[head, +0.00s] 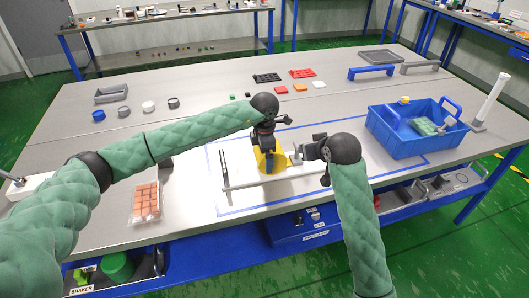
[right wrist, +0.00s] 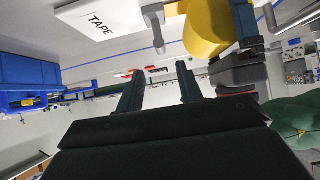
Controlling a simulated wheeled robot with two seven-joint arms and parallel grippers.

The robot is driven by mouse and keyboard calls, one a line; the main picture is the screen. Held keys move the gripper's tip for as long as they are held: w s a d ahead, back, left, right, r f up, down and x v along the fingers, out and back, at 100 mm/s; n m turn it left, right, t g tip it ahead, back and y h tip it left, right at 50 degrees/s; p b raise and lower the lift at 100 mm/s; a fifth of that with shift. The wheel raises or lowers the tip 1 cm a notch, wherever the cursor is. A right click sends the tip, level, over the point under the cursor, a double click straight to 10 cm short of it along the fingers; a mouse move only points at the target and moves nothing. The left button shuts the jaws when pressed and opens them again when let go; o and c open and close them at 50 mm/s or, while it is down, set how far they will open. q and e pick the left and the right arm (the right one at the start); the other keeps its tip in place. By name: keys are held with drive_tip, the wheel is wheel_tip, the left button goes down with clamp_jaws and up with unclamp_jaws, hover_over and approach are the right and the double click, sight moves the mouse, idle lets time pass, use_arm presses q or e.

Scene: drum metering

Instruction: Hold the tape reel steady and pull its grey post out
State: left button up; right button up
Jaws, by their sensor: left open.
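The yellow tape reel (head: 269,163) stands on the white plate inside the blue outline, mid-table; it shows large in the right wrist view (right wrist: 205,30). My left gripper (head: 265,146) is open, pointing down over the reel, its fingers close against it; whether they touch, I cannot tell. A light grey piece with a peg, seemingly the grey post (right wrist: 158,30), juts from beside the reel; it is small in the head view (head: 295,158). My right gripper (right wrist: 160,78) is open and empty, its fingers pointing toward the grey piece with a gap between.
A thin grey bar (head: 285,178) runs in front of the reel. A white block marked TAPE (right wrist: 95,30) lies near the grey piece. A blue tote (head: 395,140) stands to the right. A tray of orange blocks (head: 146,202) lies left. The table's back middle holds small trays.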

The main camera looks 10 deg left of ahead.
use_arm(q)
drive_tip(key=c, duration=1.6)
use_arm(e)
drive_tip(key=shift+o, duration=0.2)
use_arm(q)
drive_tip(key=shift+c, duration=0.2)
use_arm(e)
drive_tip(key=o, duration=0.4)
drive_tip(key=shift+r, duration=0.1)
drive_tip(key=shift+o, duration=0.6)
drive_tip(key=w+r+t, duration=0.1)
drive_tip(key=w+r, duration=0.2)
drive_tip(key=r, duration=0.4)
drive_tip(key=w+r+n+t, duration=0.1)
drive_tip(key=w+r, duration=0.1)
drive_tip(key=r, duration=0.5)
drive_tip(key=shift+w+d+r, duration=0.3)
drive_tip(key=shift+w+d, duration=0.05)
drive_tip(key=shift+w, duration=0.05)
drive_tip(key=w+a+r+n, duration=0.3)
drive_tip(key=w+r, duration=0.2)
drive_tip(key=w, duration=0.1)
drive_tip(key=n+g, duration=1.3)
approach(298, 145)
drive_tip(key=x, duration=1.2)
drive_tip(key=shift+f, duration=0.15)
